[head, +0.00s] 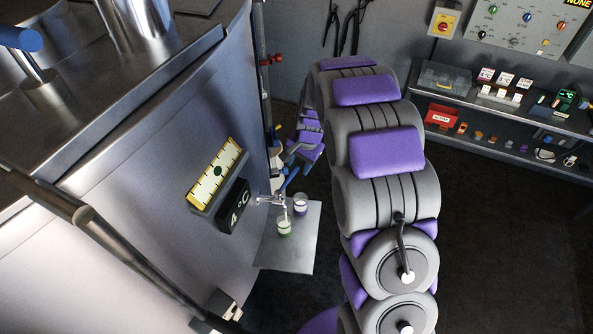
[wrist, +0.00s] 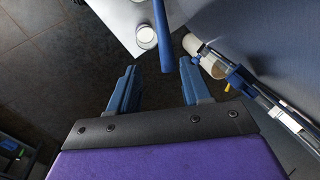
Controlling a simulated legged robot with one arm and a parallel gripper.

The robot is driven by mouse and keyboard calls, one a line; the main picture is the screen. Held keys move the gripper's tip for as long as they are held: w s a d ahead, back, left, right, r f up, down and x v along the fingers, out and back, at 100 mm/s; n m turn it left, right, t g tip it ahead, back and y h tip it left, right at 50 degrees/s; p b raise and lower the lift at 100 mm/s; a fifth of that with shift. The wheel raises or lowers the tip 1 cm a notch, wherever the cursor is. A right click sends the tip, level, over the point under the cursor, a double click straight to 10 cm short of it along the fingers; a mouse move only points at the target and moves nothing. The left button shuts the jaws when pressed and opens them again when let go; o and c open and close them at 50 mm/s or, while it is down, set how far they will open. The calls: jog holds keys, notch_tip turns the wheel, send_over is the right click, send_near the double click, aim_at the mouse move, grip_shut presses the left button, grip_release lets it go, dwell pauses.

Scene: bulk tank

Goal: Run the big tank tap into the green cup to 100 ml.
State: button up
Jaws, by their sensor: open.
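The big steel tank (head: 150,190) fills the left of the head view. Its tap (head: 268,200) sticks out low on the wall. The green cup (head: 284,229) stands under the spout on a small steel shelf (head: 292,258) and looks whitish inside; I cannot read its level or tell whether milk is running. A purple-marked cup (head: 301,203) stands beside it. My gripper (head: 290,179) is near the tap. In the wrist view my gripper (wrist: 158,76) is open, and a blue bar, seemingly the tap lever (wrist: 162,38), ends between its fingertips, with no clear contact.
A whitish cup (wrist: 147,37), colour unclear, is left of the bar in the wrist view. A beige piece (wrist: 213,66) and a tube (wrist: 265,95) lie close at the right. A 4 °C display (head: 234,206) is on the tank. Shelves (head: 510,120) stand far right.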

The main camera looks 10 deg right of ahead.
aim_at(293, 172)
jog(key=a+f, duration=0.3)
jog(key=f, duration=0.1)
jog(key=shift+w+f, duration=0.1)
jog(key=shift+w, duration=0.2)
jog(key=shift+d, duration=0.95)
jog(key=c, duration=0.3)
jog(key=shift+c, duration=0.7)
jog(key=shift+a, duration=0.6)
jog(key=c, duration=0.4)
grip_shut()
jog(key=shift+d, duration=0.15)
